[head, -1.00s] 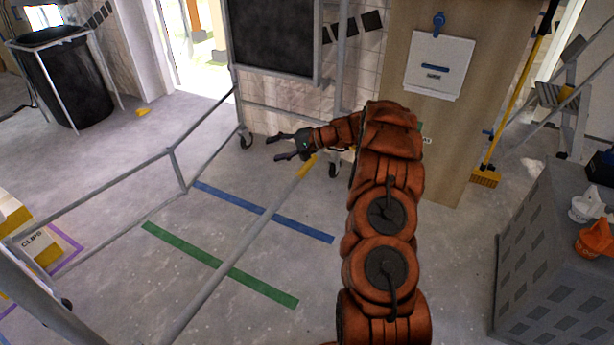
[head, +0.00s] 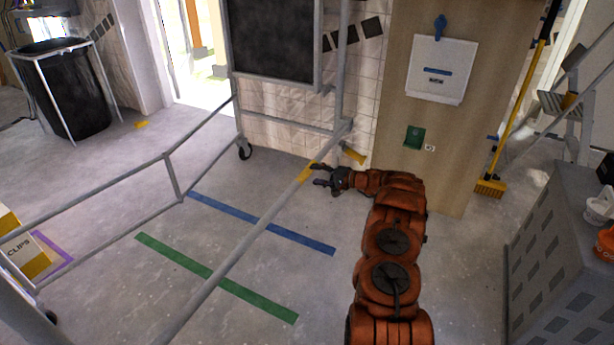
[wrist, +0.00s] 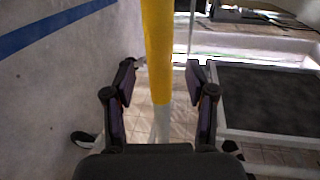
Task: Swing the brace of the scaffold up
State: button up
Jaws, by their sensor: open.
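The scaffold (head: 342,75) is a grey tube frame on castors. Its brace (head: 235,257) is a long grey bar slanting from the lower left up to the frame's post, with a yellow band (head: 306,174) near its upper end. My gripper (head: 318,175) is open and empty beside this band. In the wrist view the yellow band (wrist: 158,50) runs between the two spread fingers of my gripper (wrist: 162,72), with grey tube below it. I cannot tell whether either finger touches the bar.
A dark panel (head: 273,40) hangs in the frame. Blue (head: 262,222) and green (head: 215,277) tape strips cross the floor. A grey cabinet (head: 560,255) stands at right, a yellow broom (head: 490,187) behind it. A black bin (head: 68,95) is at far left.

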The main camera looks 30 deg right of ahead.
aim_at(310, 173)
jog(key=shift+b+x, duration=0.5)
jog(key=shift+x, duration=1.95)
jog(key=shift+c, duration=0.4)
grip_shut()
jog(key=shift+d, duration=0.1)
